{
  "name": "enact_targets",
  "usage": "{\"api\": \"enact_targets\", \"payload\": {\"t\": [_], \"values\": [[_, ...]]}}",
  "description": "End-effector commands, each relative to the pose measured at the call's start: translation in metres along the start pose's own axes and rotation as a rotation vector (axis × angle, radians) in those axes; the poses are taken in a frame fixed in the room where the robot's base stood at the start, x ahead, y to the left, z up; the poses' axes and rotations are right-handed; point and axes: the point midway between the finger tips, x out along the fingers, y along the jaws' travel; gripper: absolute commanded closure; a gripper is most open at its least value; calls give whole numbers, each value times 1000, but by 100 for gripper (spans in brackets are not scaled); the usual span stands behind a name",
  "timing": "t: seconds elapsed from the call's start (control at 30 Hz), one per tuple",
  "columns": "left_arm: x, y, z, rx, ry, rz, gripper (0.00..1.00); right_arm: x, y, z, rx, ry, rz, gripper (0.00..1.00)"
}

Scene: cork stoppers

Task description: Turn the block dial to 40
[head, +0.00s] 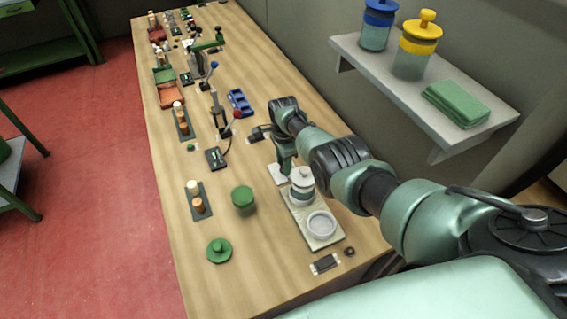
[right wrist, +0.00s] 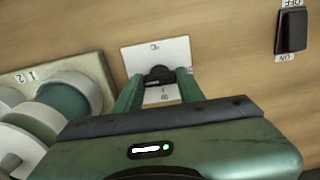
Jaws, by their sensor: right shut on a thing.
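The block dial (right wrist: 158,76) is a small dark knob on a white plate (right wrist: 129,59) marked °C, set on the wooden bench. In the head view the plate (head: 276,174) shows just below the gripper, and the knob is hidden there. My right gripper (right wrist: 160,88) is shut on the dial, one green finger on each side; it also shows in the head view (head: 286,164). Most of the scale and its numbers are covered, so I cannot read the setting. My left gripper is not in view.
A tray (head: 325,241) with a jar (head: 302,189) and a round dish (head: 321,225) stands close beside the dial. An ON/OFF rocker switch (right wrist: 292,31) lies on its other side. Green round objects (head: 242,198) and cork stoppers (head: 198,205) are nearer the left edge.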

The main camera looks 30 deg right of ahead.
Motion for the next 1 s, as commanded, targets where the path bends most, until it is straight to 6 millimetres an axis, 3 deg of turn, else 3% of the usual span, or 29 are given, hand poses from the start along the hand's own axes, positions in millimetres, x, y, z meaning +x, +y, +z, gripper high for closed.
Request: {"api": "enact_targets", "payload": {"t": [0.17,0.2,0.27,0.63,0.83,1.0], "values": [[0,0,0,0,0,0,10,-5,-5,-3,3,4,-13,100],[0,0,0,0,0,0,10,-5,-5,-2,3,4,-13,51],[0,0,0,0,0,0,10,-5,-4,-2,2,3,-12,40],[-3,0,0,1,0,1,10,-6,-2,-1,0,1,-4,40],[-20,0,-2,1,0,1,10,-35,-2,-1,1,1,-7,40],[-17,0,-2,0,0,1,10,-52,-2,-2,1,1,-8,40]]}}
